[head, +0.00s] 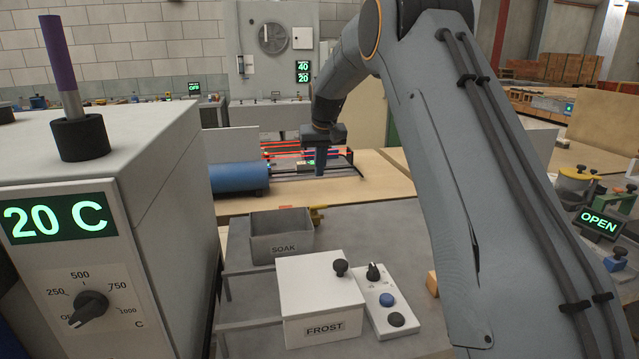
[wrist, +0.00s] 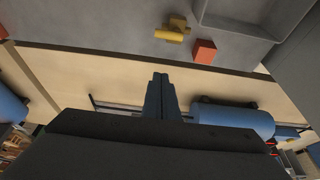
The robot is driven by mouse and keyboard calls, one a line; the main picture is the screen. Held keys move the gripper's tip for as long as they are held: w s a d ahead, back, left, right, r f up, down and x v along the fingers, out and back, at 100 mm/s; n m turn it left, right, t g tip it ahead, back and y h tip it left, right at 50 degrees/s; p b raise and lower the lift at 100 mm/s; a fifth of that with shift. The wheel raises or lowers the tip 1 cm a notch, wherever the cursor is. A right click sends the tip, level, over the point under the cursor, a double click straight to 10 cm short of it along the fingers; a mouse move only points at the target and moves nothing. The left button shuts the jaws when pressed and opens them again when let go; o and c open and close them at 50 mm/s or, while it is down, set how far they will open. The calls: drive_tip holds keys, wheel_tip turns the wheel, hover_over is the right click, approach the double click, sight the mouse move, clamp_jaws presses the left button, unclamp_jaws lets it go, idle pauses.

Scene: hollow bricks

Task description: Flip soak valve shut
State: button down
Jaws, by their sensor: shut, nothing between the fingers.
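A yellow valve (head: 318,215) sits at the right side of the grey SOAK tray (head: 280,245), partly hidden by the tray's rim. In the wrist view the yellow valve (wrist: 172,31) shows a bar with a short piece standing across it, near the tray's outer corner (wrist: 215,28). I cannot tell the handle's exact position. My gripper (head: 321,168) hangs pointing down beyond the tray and valve, apart from both. In the wrist view its fingers (wrist: 160,82) are together with nothing between them.
A red-orange block (wrist: 204,51) lies close to the valve. A white FROST box (head: 318,300) and button panel (head: 387,308) stand in front. A blue roller (head: 238,177) lies behind the tray. A grey cabinet (head: 150,170) fills the left. A display (head: 598,222) reads OPEN.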

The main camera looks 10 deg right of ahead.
sight(318, 209)
drive_tip(key=shift+s+f+p, duration=0.2)
drive_tip(key=shift+f+p, duration=1)
drive_tip(key=shift+f, duration=1.2)
drive_tip(key=shift+s+f+p, duration=0.2)
drive_tip(key=shift+f+p, duration=1)
drive_tip(key=shift+f, duration=1.15)
drive_tip(key=shift+d, duration=0.1)
